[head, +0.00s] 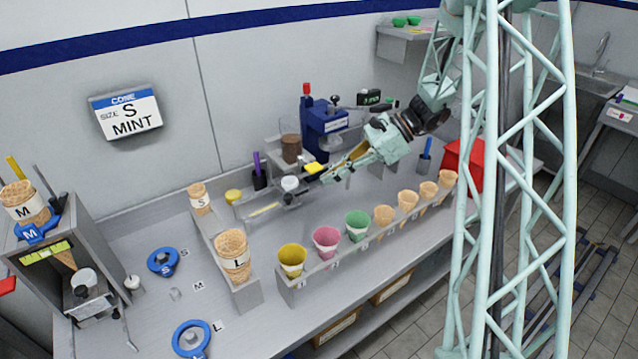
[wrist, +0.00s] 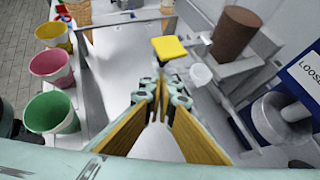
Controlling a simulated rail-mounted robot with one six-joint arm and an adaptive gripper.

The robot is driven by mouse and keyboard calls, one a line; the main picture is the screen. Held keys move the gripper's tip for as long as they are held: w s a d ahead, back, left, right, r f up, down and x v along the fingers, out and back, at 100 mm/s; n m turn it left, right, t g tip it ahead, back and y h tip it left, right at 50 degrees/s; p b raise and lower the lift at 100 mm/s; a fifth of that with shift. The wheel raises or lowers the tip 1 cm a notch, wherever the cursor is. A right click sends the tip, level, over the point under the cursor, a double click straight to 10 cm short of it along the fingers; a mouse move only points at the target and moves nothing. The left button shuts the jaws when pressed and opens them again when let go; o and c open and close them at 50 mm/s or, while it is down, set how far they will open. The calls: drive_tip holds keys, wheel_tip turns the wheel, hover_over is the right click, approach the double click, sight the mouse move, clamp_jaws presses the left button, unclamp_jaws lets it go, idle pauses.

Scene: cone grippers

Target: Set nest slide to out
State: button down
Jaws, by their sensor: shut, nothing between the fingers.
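My gripper (head: 326,178) is shut with nothing between its yellow-padded fingers. It reaches in from the right over the bench, and its closed tips (wrist: 160,88) also show in the wrist view. A yellow block-shaped handle (head: 313,168) stands at the fingertips; in the wrist view the handle (wrist: 169,48) is just ahead of the tips on a thin dark stem. It appears to belong to the grey slide beside the blue press (head: 326,123). A small white cup (head: 290,183) sits beside the handle. I cannot tell whether fingers and handle touch.
A brown cylinder (head: 291,147) stands behind the white cup. A front rack (head: 350,255) holds coloured cups and several cones. A large cone marked L (head: 233,255) stands at the left. A red bin (head: 462,165) is at the right. Open bench lies between rack and press.

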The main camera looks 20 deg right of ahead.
drive_tip(key=shift+v, duration=1.7)
drive_tip(key=c, duration=3.4)
unclamp_jaws()
